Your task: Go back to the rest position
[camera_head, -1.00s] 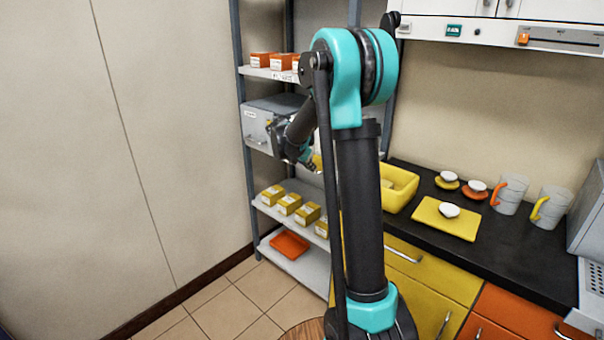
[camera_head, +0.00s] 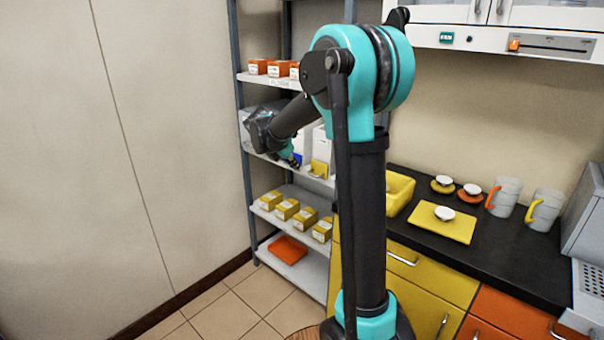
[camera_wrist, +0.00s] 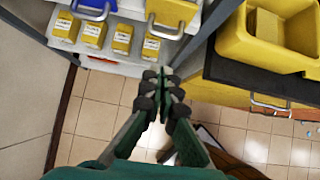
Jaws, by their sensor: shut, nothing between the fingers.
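My gripper (camera_wrist: 165,95) is shut and empty in the wrist view, pointing over the floor between the shelf and the counter. In the head view my arm bends left from its teal joint, and its wrist end sits in front of the middle level of the shelf rack (camera_head: 244,190). The fingertips are small and partly hidden there.
The rack holds orange boxes (camera_head: 258,67) on top, yellow boxes (camera_head: 287,209) lower and an orange tray (camera_head: 288,249) at the bottom. The black counter (camera_head: 500,250) at right carries a yellow bin (camera_head: 399,190), a yellow mat (camera_head: 455,229) and mugs (camera_head: 504,196).

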